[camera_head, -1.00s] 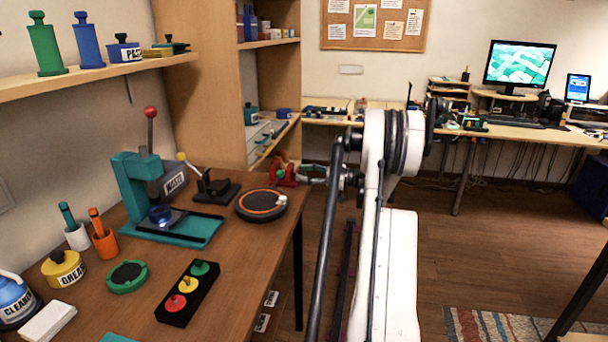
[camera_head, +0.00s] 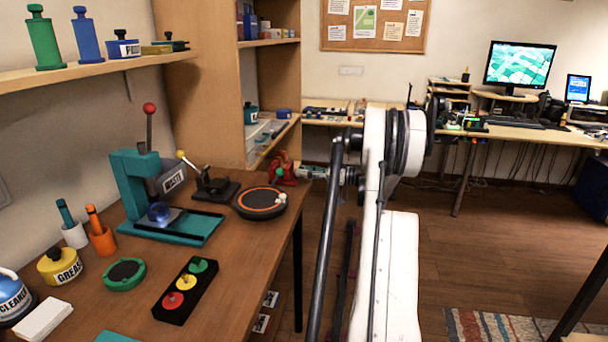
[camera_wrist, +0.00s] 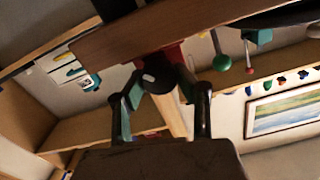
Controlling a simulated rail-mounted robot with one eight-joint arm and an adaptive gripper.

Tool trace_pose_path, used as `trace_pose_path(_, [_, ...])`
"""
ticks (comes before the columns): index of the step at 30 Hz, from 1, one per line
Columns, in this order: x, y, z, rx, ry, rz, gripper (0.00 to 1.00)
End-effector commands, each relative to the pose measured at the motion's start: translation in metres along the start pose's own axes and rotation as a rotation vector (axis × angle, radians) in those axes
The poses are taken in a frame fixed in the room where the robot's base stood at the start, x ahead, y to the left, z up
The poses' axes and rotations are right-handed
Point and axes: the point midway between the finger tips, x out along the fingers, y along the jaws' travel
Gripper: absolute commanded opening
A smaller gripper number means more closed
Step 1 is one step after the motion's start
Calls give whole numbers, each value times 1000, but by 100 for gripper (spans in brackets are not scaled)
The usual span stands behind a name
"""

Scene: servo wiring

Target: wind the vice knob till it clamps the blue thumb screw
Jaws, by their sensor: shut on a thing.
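The red vice (camera_head: 282,171) is at the far right corner of the workbench in the head view. In the wrist view its red body (camera_wrist: 172,54) is partly seen behind the fingertips. The dark vice knob (camera_wrist: 148,75), with a pale spot, lies between the fingers. My gripper (camera_wrist: 157,84) is shut on this knob, one finger on each side. In the head view my gripper (camera_head: 312,172) reaches the vice from the right, and its fingers hide the knob. I cannot make out the blue thumb screw or the jaw gap in either view.
On the workbench (camera_head: 235,292) near the vice are a round black pad with an orange ring (camera_head: 260,203), a small black stand with a yellow-tipped lever (camera_head: 212,185) and a teal press (camera_head: 130,180). A wooden shelf unit (camera_head: 220,75) stands behind.

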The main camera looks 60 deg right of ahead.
Motion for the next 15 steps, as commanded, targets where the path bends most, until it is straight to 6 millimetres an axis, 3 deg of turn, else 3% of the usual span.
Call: trace_pose_path(15, [0, 0, 0, 111, -1, 0, 5])
